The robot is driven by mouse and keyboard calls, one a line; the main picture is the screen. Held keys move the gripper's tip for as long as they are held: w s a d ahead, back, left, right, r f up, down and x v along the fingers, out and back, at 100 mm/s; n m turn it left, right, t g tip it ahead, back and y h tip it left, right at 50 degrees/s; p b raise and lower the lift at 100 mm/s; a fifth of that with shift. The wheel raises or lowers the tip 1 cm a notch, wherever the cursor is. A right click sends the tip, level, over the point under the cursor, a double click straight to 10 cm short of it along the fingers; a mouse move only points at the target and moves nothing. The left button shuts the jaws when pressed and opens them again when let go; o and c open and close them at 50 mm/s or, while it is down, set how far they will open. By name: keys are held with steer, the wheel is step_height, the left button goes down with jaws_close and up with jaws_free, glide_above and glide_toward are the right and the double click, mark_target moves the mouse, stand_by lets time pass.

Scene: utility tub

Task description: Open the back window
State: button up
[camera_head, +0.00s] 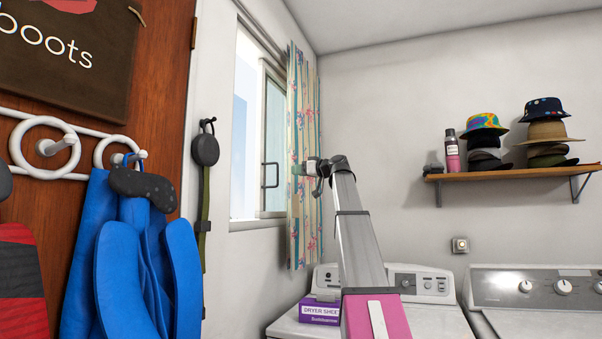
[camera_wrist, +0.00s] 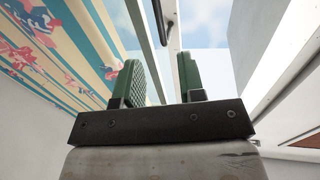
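The window (camera_head: 258,130) is in the left wall in the head view, with a white frame and a pane at its right part. A dark vertical handle (camera_head: 270,175) is on that pane. Bright sky shows to the left of the pane; I cannot tell whether glass covers that part. My gripper (camera_head: 308,168) appears in front of the curtain, right of the handle and apart from it. In the wrist view my gripper (camera_wrist: 160,70) has its two green fingers spread with nothing between them. A dark handle (camera_wrist: 161,12) and the white window frame (camera_wrist: 174,35) show beyond the fingertips.
A patterned curtain (camera_head: 303,220) hangs at the window's right side, close to my gripper; it also shows in the wrist view (camera_wrist: 60,50). White machines (camera_head: 425,285) stand below. A purple box (camera_head: 319,312) is on one. A shelf (camera_head: 510,173) with hats is on the back wall.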

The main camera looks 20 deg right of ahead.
steer(key=shift+a, duration=0.1)
steer(key=c, duration=0.5)
steer(key=w+a+g+h, duration=0.1)
steer(key=a, duration=0.2)
steer(key=a+r+n+g+h, duration=0.1)
steer(key=a+h, duration=0.1)
steer(key=a, duration=0.2)
steer(key=w+a+r+g+h, duration=0.1)
steer(key=a+h, duration=0.1)
steer(key=a, duration=0.2)
steer(key=shift+w+a+n+g, duration=0.1)
steer(key=shift+w+n+g, duration=0.2)
steer(key=shift+w+n, duration=0.1)
jaws_close()
steer(key=s+a+r+g+h, duration=0.2)
steer(key=s+a+r+h, duration=0.1)
steer(key=a+r+h, duration=0.3)
glide_toward(258, 183)
steer(key=a+f, duration=0.3)
steer(key=f, duration=0.1)
steer(key=w, duration=0.1)
steer(key=w+d, duration=0.1)
steer(key=shift+w+d+f+m+h, duration=0.1)
steer(key=shift+w+d+m+h, duration=0.05)
steer(key=shift+w+m+h, duration=0.25)
steer(key=shift+w+d, duration=0.3)
steer(key=shift+w, duration=0.05)
